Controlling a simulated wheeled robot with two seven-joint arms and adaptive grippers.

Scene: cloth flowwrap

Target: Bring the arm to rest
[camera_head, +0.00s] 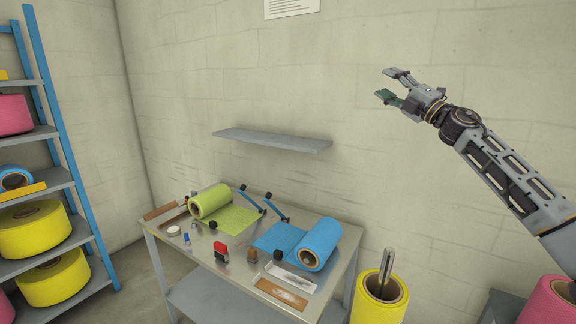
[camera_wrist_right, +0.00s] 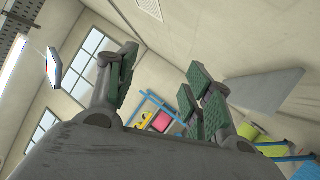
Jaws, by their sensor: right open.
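My right gripper (camera_head: 382,83) is raised at the upper right of the head view, high above the table (camera_head: 238,262) and in front of the bare wall. Its two fingers are spread apart and nothing is between them. In the right wrist view the gripper (camera_wrist_right: 156,95) shows its green-padded fingers apart, with the room behind them. My right arm reaches up and left from the lower right edge of the head view. My left gripper does not show in either view.
The table carries a green roll (camera_head: 210,202), a blue roll (camera_head: 320,243), a red block (camera_head: 221,252) and small tools. A grey wall shelf (camera_head: 272,141) hangs above it. A yellow roll (camera_head: 378,298) stands at its right. A blue-framed rack (camera_head: 68,150) stands at left.

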